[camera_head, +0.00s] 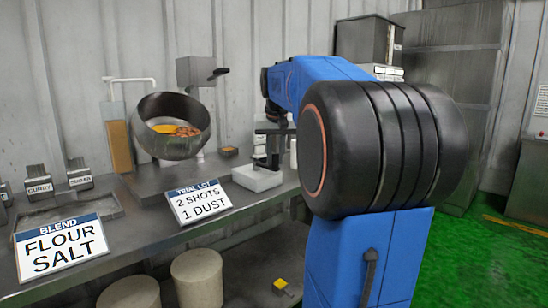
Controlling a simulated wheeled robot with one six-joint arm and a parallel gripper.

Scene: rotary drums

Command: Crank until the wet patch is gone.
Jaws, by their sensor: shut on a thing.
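A round metal drum (171,142) is tilted with its open mouth towards me on the bench at the left. Inside are a yellow-orange heap (168,129) and a reddish-brown patch (187,132); I cannot tell whether either is wet. A grey box (196,71) above the drum has a dark crank-like handle (218,73) on its right side. My gripper (273,141) points down to the right of the drum, apart from that handle. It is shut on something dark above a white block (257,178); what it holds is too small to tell.
Signs read "TRIAL LOT 2 SHOTS 1 DUST" (198,202) and "BLEND FLOUR SALT" (62,246). Labelled containers, CURRY (39,187) and SUGAR (80,178), stand at the left. My arm hides the bench's right end.

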